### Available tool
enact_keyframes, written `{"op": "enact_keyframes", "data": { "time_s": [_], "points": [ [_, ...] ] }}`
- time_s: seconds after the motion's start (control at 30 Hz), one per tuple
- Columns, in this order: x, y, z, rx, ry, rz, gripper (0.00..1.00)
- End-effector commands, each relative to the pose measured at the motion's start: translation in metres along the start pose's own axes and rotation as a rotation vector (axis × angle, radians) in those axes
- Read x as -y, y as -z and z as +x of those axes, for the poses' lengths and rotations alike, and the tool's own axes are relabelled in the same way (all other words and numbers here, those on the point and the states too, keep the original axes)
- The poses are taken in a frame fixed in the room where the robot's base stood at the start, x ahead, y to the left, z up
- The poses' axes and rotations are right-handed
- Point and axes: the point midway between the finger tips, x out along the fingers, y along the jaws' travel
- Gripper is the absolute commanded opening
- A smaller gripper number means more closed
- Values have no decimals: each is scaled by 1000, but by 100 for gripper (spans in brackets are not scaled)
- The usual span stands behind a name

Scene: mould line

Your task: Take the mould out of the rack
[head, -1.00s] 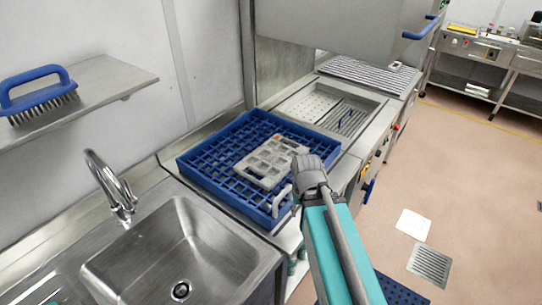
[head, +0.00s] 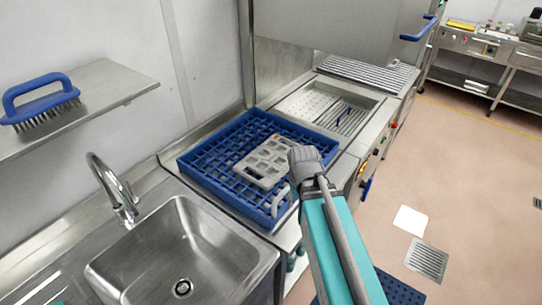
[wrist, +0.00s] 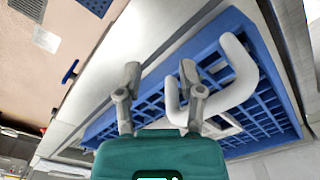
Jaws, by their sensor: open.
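The mould (head: 262,166) is a pale grey block with rows of cavities. It lies on the blue grid rack (head: 203,163), toward the rack's right side. A white curved handle (head: 281,202) stands at the mould's near end; it shows large in the wrist view (wrist: 245,85). I cannot tell just how it joins the mould. My gripper (head: 304,160) is over the rack's right edge, beside the mould. The right finger overlaps the handle's left end; contact cannot be told.
A steel sink (head: 185,250) with a tap (head: 115,190) lies left of the rack. A perforated steel tray (head: 330,108) is behind it, beneath a raised hood (head: 335,25). A brush (head: 40,98) rests on a wall shelf. The floor at right is mostly clear.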

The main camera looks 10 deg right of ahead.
Motion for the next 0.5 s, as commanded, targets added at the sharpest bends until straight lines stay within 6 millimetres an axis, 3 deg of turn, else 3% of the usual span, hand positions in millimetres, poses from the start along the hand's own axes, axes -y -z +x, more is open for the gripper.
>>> {"op": "enact_keyframes", "data": {
  "time_s": [0.1,0.4,0.5],
  "points": [
    [2,8,-22,-8,0,-11,50],
    [5,22,-52,-26,0,-36,50],
    [18,55,-53,-19,1,-149,50]
  ]
}}
